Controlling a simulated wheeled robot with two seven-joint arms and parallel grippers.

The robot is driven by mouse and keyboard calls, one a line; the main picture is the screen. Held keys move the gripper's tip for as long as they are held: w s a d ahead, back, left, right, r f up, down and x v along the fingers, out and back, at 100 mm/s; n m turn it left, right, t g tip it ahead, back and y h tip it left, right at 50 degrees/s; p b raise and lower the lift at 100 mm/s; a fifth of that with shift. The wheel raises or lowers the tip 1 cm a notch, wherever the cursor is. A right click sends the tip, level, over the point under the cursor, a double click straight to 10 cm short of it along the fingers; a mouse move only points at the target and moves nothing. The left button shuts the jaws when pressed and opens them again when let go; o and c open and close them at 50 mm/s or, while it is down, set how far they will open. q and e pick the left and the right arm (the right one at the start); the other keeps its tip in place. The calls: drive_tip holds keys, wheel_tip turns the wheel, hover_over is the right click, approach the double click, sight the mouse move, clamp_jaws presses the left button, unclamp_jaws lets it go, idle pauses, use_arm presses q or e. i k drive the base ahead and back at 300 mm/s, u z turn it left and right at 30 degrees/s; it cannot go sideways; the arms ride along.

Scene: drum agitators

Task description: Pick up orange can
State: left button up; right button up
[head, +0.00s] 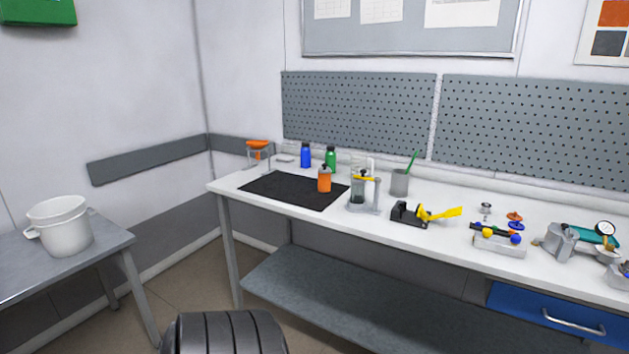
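The orange can (324,180) stands upright near the right end of the black mat (284,192) on the white workbench. It has a dark grey top. A clear vessel with a grey stand (370,195) and a yellow part stands just right of it. A green bottle (331,158) and a blue bottle (306,155) stand behind the mat. Neither of my grippers shows in the head view.
A yellow and black device (424,214), a grey cup (399,182) and several small parts take up the right of the bench. An orange-topped stand (257,150) is at the back left corner. The mat's left part is clear.

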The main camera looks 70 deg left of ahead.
sight(324, 179)
drive_tip(key=u, duration=0.9)
drive_tip(key=i, duration=0.9)
drive_tip(key=u, duration=0.95)
